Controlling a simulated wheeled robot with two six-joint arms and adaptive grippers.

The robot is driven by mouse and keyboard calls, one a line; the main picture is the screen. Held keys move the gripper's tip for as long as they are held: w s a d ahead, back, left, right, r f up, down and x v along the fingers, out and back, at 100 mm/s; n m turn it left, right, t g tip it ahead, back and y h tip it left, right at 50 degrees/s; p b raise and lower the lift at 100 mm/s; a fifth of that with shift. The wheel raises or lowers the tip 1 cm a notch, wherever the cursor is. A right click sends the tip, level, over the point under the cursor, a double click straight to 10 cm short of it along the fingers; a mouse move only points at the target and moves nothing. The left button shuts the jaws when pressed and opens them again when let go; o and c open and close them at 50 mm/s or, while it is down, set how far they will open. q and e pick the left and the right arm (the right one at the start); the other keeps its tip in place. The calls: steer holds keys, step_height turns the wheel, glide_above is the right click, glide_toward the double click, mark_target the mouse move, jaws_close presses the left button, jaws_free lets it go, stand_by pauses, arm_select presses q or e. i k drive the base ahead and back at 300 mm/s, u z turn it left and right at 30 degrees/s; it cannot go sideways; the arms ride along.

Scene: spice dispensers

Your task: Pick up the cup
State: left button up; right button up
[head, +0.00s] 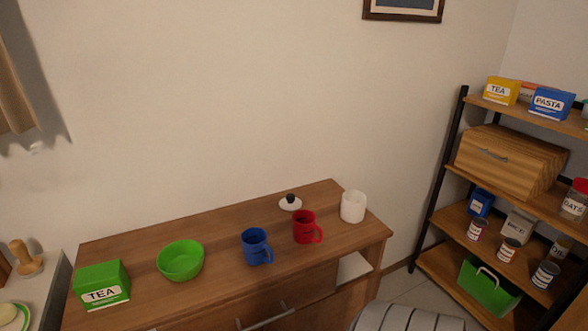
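Two cups with handles stand upright on the wooden cabinet top (215,237). The blue cup (255,247) is near the middle, with its handle to the right. The red cup (304,228) stands to its right and a little further back, its handle also to the right. A white handleless container (353,206) stands right of the red cup; I cannot tell whether it is a cup. Neither of my grippers shows in the head view.
A green bowl (181,260) and a green tea box (102,286) stand left of the cups. A small white lid with a dark knob (290,202) lies behind the red cup. A stocked shelf rack (451,177) stands at the right. A striped grey object (410,318) is at the bottom edge.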

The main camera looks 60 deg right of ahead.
mark_target(308, 230)
steer(key=z, duration=0.8)
steer(key=i, duration=0.9)
steer(key=z, duration=0.95)
